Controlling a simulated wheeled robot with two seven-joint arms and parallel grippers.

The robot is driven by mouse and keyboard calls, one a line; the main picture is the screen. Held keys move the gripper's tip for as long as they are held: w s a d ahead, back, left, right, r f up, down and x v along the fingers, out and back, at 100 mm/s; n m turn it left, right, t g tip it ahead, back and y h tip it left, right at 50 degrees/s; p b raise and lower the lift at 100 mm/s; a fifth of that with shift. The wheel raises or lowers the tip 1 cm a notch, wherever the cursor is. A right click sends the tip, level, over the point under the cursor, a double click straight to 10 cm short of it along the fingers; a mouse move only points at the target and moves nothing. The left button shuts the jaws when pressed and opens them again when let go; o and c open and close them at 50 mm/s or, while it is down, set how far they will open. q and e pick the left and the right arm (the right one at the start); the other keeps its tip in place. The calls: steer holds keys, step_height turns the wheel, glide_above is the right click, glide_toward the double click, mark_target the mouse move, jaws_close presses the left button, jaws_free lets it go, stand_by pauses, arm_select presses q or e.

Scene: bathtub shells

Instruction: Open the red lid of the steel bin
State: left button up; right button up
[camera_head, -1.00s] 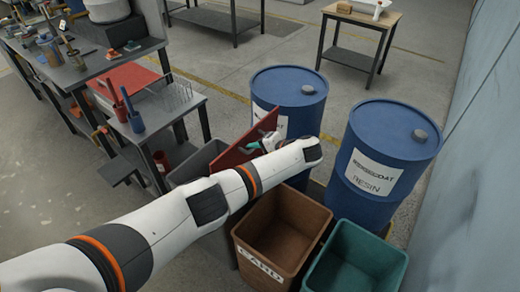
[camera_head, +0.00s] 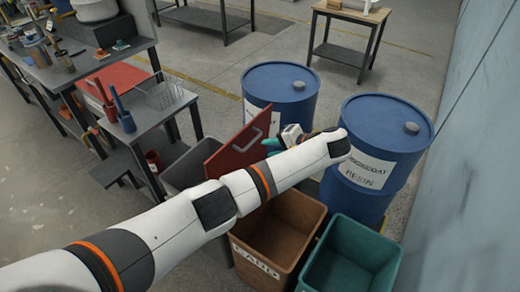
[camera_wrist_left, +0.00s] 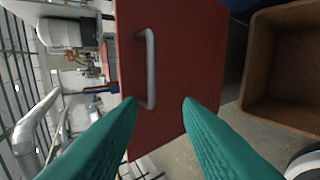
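The red lid (camera_head: 226,158) of the grey steel bin (camera_head: 181,174) stands raised and steeply tilted on the bin's right side, with its grey handle (camera_head: 248,142) facing the camera. The lid (camera_wrist_left: 185,65) fills the middle of the left wrist view, with the handle (camera_wrist_left: 150,70) running upright on it. My left gripper (camera_head: 272,144) is just right of the lid. Its two teal fingers (camera_wrist_left: 159,103) are apart with nothing between them; the left fingertip appears close to the handle's lower end. I cannot tell whether it touches. My right gripper is not in view.
A brown bin (camera_head: 281,225) and a green bin (camera_head: 352,254) stand right of the steel bin, under and beside my arm. Two blue drums (camera_head: 280,88) and (camera_head: 383,145) stand behind. A workbench (camera_head: 95,65) is at left.

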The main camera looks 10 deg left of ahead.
arm_select(q)
steer(key=shift+v, duration=1.4)
steer(key=s+a+f+m+g+h, duration=0.1)
steer(key=s+f+h, duration=0.15)
steer(key=f, duration=0.85)
steer(key=s+a+f+m+g+h, duration=0.1)
steer(key=s+a+f+h, duration=0.15)
steer(key=f, duration=0.85)
steer(key=s+a+f+g+h, duration=0.1)
steer(key=s+a+f+h, duration=0.15)
steer(key=s+f, duration=1.2)
steer(key=s+a+f+n+h, duration=0.1)
steer(key=s+a+f, duration=0.2)
steer(key=s, duration=0.8)
steer(key=s+a+f+n+h, duration=0.1)
steer(key=s+a+f, duration=0.3)
steer(key=s+f, duration=0.4)
steer(key=s+a+f+n+h, duration=0.1)
steer(key=s+a+f, duration=0.3)
steer(key=s, duration=1)
steer(key=shift+f+n, duration=0.5)
steer(key=shift+f, duration=0.3)
